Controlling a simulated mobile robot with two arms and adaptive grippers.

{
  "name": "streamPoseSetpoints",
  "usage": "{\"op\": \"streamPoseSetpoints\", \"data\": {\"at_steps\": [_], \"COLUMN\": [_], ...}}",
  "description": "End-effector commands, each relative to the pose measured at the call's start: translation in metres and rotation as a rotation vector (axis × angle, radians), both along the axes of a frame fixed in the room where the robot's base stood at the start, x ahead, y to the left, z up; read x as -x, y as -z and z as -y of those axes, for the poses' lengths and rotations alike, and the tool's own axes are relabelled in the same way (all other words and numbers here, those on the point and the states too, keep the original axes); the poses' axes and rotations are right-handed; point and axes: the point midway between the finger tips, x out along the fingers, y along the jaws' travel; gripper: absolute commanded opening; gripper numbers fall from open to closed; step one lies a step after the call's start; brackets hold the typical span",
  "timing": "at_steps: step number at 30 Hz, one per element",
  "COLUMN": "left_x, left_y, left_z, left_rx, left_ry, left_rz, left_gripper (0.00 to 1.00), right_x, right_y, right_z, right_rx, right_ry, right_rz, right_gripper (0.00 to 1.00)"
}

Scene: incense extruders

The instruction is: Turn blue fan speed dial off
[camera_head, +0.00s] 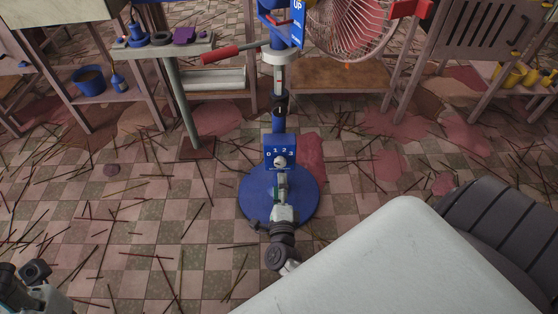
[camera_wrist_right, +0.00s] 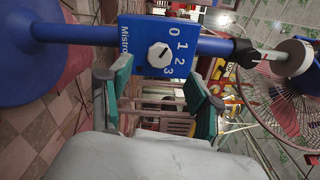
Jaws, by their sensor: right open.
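The blue fan's control panel (camera_head: 280,147) faces me on the post above the round blue base (camera_head: 252,200). The panel shows the numbers 0, 1, 2 and 3 around a white dial (camera_head: 280,162). In the right wrist view the panel (camera_wrist_right: 133,55) lies sideways, and the dial (camera_wrist_right: 157,56) has a dark mark toward its upper right; I cannot tell exactly which number it points at. My right gripper (camera_head: 281,186) is open and empty just in front of and below the panel. Its two green-padded fingers also show in the right wrist view (camera_wrist_right: 160,92), apart from the dial. Only part of my left arm shows at bottom left.
The fan's round cage (camera_head: 347,25) is high on the post. A low wooden shelf (camera_head: 335,76) is behind. Thin sticks litter the tiled floor (camera_head: 150,215), and red stains mark it.

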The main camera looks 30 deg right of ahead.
Motion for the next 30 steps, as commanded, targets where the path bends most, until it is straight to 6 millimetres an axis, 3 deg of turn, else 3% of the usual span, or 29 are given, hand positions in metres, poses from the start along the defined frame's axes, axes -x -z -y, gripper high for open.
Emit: {"op": "streamPoseSetpoints", "data": {"at_steps": [3,9,26,30], "left_x": [0.0,0.0,0.0,0.0], "left_y": [0.0,0.0,0.0,0.0], "left_z": [0.0,0.0,0.0,0.0], "left_rx": [0.0,-0.001,0.0,0.0], "left_ry": [0.0,0.0,0.001,0.0], "left_rz": [0.0,0.001,0.001,0.0], "left_gripper": [0.4,0.4,0.4,0.4], "right_x": [0.019,0.035,0.037,0.032], "right_y": [0.0,0.0,0.0,-0.017], "right_z": [-0.012,-0.022,-0.023,-0.023], "right_rx": [0.0,-0.001,0.0,0.052], "right_ry": [-0.001,-0.001,-0.002,-0.012], "right_rz": [-0.001,0.0,0.0,0.021], "right_gripper": [0.63,0.63,0.63,0.63]}}
